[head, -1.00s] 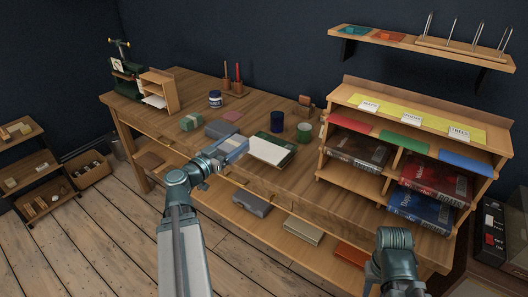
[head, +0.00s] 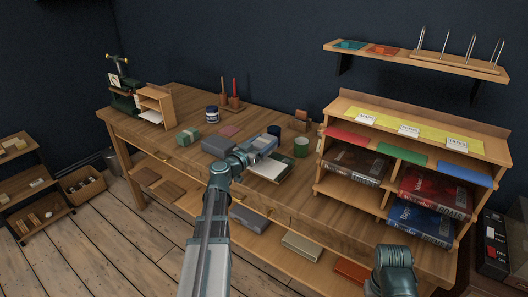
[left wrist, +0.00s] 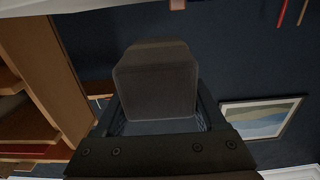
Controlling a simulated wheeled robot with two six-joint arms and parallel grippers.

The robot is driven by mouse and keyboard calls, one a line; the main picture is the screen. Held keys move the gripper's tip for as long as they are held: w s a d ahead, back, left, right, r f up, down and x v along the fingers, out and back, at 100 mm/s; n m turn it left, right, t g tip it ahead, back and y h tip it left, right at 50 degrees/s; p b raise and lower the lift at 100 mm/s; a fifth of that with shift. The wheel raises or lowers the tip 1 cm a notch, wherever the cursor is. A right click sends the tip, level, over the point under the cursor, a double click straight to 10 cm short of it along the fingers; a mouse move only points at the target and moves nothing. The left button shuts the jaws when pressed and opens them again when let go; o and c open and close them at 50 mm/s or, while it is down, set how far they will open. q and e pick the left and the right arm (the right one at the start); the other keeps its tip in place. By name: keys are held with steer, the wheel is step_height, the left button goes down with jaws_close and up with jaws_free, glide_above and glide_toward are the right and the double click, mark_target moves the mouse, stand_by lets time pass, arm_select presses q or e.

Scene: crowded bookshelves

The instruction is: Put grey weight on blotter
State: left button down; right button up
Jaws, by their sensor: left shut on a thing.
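My left gripper (head: 264,142) is over the workbench, above the back part of the blotter. In the left wrist view it (left wrist: 155,118) is shut on a dark grey block, the grey weight (left wrist: 155,82), which sits between both fingers. The blotter (head: 270,171), a pale sheet with dark green edging, lies flat on the bench, partly covered by my left arm. Of my right arm only a link shows at the bottom right; its gripper is out of view.
A grey box (head: 218,146) lies left of the blotter. A shelf unit with large books (head: 425,187) stands to the right. The bench front is clear.

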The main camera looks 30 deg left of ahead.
arm_select(q)
steer(key=shift+w+f+b, duration=0.1)
steer(key=shift+f+b, duration=1.75)
steer(key=shift+r, duration=0.1)
steer(key=shift+c, duration=2.1)
jaws_free()
steer(key=shift+f, duration=0.2)
steer(key=o, duration=0.4)
steer(key=shift+r, duration=0.1)
steer(key=shift+r, duration=0.1)
steer(key=shift+s, duration=0.35)
steer(key=s, duration=0.7)
steer(key=s+a, duration=0.1)
steer(key=s, duration=0.3)
steer(key=shift+s, duration=0.2)
